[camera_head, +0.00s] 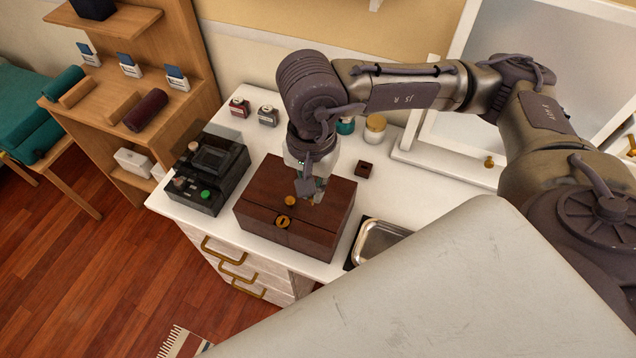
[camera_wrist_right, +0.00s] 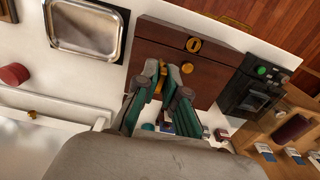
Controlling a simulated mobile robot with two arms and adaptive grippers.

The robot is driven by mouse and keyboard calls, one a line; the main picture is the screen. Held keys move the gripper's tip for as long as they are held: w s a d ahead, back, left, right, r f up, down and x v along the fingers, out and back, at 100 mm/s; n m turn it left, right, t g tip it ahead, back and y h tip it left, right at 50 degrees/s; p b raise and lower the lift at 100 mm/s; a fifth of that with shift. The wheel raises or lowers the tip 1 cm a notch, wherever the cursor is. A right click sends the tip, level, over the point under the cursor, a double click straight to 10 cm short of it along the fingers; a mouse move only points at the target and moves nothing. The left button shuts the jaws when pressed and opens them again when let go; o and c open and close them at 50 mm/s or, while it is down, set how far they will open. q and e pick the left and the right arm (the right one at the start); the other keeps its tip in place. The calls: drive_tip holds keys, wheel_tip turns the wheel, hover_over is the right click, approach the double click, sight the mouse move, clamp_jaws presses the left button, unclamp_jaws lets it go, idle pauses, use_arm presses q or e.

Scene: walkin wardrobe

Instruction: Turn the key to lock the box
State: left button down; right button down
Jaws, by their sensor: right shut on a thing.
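The dark brown wooden box (camera_head: 264,190) stands shut on the white dresser top; it also shows in the wrist view (camera_wrist_right: 222,82). A round brass lock plate with a dark keyhole (camera_head: 283,221) is on its front edge, also clear in the wrist view (camera_wrist_right: 194,45). A small brass knob (camera_head: 290,201) sits on the lid close to it. My right gripper (camera_head: 312,193) is over the lid, beside the knob. In the wrist view its fingers (camera_wrist_right: 163,78) are closed around a slim brass piece (camera_wrist_right: 158,86), apparently the key, mostly hidden. My left gripper is out of view.
A black device with a green button (camera_head: 205,172) stands left of the box. A metal tray (camera_head: 378,240) lies to its right. A small dark cube (camera_head: 365,169), a lidded jar (camera_head: 375,129) and bottles (camera_head: 267,115) stand behind. A framed mirror is at the back right.

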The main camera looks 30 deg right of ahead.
drive_tip(key=b, duration=0.2)
hover_over(285, 221)
drive_tip(key=shift+w+a, duration=0.1)
drive_tip(key=shift+a, duration=0.1)
idle(1.5)
drive_tip(key=shift+f+b, duration=0.15)
drive_tip(key=shift+b, duration=0.15)
drive_tip(key=shift+f+b, duration=4.9)
drive_tip(key=shift+b, duration=0.6)
drive_tip(key=shift+d+f+b, duration=0.15)
drive_tip(key=shift+f+b, duration=0.25)
drive_tip(key=shift+b, duration=0.05)
drive_tip(key=shift+r, duration=0.1)
